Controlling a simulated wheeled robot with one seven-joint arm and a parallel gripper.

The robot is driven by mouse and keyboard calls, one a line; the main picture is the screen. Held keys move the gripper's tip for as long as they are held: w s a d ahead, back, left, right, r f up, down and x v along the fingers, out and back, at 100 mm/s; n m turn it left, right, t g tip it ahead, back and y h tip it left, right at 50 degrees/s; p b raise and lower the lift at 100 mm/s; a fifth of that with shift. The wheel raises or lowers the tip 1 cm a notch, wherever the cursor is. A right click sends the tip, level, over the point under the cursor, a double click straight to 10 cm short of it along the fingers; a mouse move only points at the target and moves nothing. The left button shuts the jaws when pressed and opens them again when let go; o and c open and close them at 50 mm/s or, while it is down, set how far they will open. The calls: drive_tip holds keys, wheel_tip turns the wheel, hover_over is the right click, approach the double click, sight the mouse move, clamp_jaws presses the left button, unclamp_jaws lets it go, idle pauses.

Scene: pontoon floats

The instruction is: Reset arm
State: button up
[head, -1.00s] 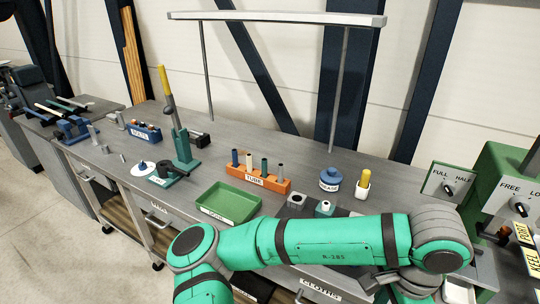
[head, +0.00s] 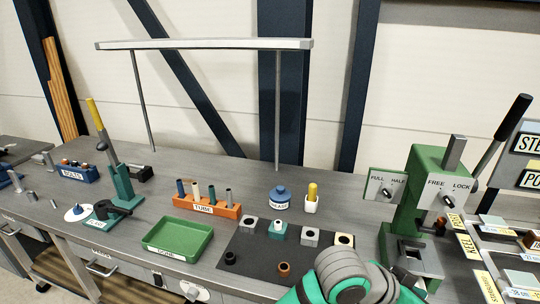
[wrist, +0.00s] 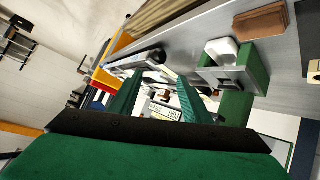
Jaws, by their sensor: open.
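My gripper (wrist: 161,88) shows in the wrist view as two ribbed green fingers, spread apart with nothing held between them. Beyond the fingers are pale labelled pieces and a green block with a white part, too tilted to place surely. In the head view only a green and grey part of my arm (head: 352,278) shows at the bottom, right of centre; the gripper itself is not seen there. The arm hides part of the bench's front edge.
On the bench stand a green tray (head: 178,252), an orange tube rack (head: 207,208), a blue grease pot (head: 280,200) and a dark mat (head: 254,262) with small blocks. A green lever press (head: 124,184) is at left. A green machine (head: 427,180) with a long lever stands at right.

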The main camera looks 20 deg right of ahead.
drive_tip(key=w+a+r+n+t+h, duration=0.2)
drive_tip(key=w+n+t+h, duration=0.5)
drive_tip(key=w+n+t, duration=0.15)
drive_tip(key=w+a+f+n+t+y, duration=0.3)
drive_tip(key=a+f+n+t+y, duration=0.6)
drive_tip(key=a+f, duration=0.45)
drive_tip(key=s+a+f+n+y, duration=0.1)
drive_tip(key=s+a+f+y, duration=0.2)
drive_tip(key=s+a+f, duration=0.3)
drive_tip(key=s+a+f+n+y, duration=0.2)
drive_tip(key=s+a+f+y, duration=0.15)
drive_tip(key=a, duration=0.55)
drive_tip(key=s+a+f+m+y, duration=0.1)
drive_tip(key=s+a+m, duration=0.1)
drive_tip(key=s+a, duration=0.3)
drive_tip(key=s+a+f+m+y, duration=0.1)
drive_tip(key=s+a, duration=0.4)
drive_tip(key=s, duration=0.5)
drive_tip(key=shift+m, duration=0.65)
